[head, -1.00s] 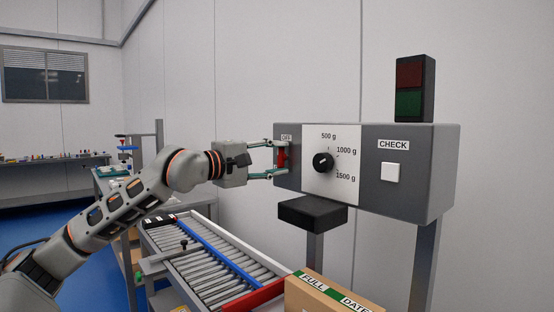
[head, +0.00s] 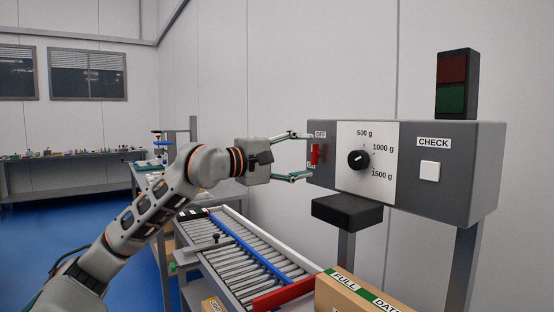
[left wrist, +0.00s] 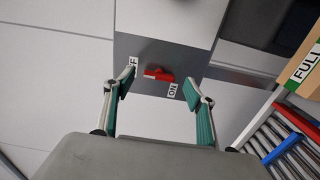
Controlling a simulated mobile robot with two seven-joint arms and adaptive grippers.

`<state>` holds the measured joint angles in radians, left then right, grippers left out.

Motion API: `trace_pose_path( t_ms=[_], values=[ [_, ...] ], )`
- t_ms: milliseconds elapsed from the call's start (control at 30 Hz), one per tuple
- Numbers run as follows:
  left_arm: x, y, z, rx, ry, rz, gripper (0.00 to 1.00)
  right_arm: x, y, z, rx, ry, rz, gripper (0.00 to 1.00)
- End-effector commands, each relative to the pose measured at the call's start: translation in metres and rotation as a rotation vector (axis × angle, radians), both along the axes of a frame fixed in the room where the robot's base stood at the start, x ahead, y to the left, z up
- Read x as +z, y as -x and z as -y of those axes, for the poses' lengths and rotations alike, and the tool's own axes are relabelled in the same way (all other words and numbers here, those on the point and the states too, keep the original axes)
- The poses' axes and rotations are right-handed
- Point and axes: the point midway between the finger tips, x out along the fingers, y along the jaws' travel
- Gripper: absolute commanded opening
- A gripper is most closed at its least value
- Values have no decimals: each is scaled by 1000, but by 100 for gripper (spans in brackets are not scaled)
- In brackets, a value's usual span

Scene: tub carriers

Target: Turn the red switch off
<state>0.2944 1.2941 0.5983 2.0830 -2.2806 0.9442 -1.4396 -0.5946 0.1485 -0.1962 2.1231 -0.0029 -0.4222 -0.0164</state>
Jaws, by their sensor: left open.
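The red switch (head: 317,155) is on the left end of the grey control box (head: 450,190), between an OFF label (head: 320,135) above and an ON label below. My left gripper (head: 309,156) is open beside the switch, one finger above its level and one below, with its tips just short of it. In the left wrist view the red switch (left wrist: 158,74) lies between the open fingers (left wrist: 160,88), touching neither. I cannot tell firmly which way the switch is set. My right gripper is not in view.
The box has a black dial (head: 358,160), a white CHECK button (head: 430,171) and a red-green lamp (head: 456,84) on top. A black block (head: 347,211) juts out below. A roller conveyor (head: 245,255) and a cardboard box (head: 350,292) are lower down.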

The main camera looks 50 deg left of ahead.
Motion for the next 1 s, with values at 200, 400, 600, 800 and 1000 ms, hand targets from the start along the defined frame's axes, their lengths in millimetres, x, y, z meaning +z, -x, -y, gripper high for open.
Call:
trace_pose_path(
  t_ms=[200, 400, 600, 800, 1000],
  values=[
    [-1, 36, -3, 0, 3, 1, 56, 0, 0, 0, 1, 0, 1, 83],
    [0, 67, -6, 0, 2, 1, 56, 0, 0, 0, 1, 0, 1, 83],
    [0, 85, -7, 0, 0, 0, 56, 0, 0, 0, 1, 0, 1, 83],
    [0, 90, -8, 0, -2, -1, 56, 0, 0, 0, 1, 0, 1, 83],
    [0, 90, -8, 0, -1, -1, 56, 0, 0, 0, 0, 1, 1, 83]
  ],
)
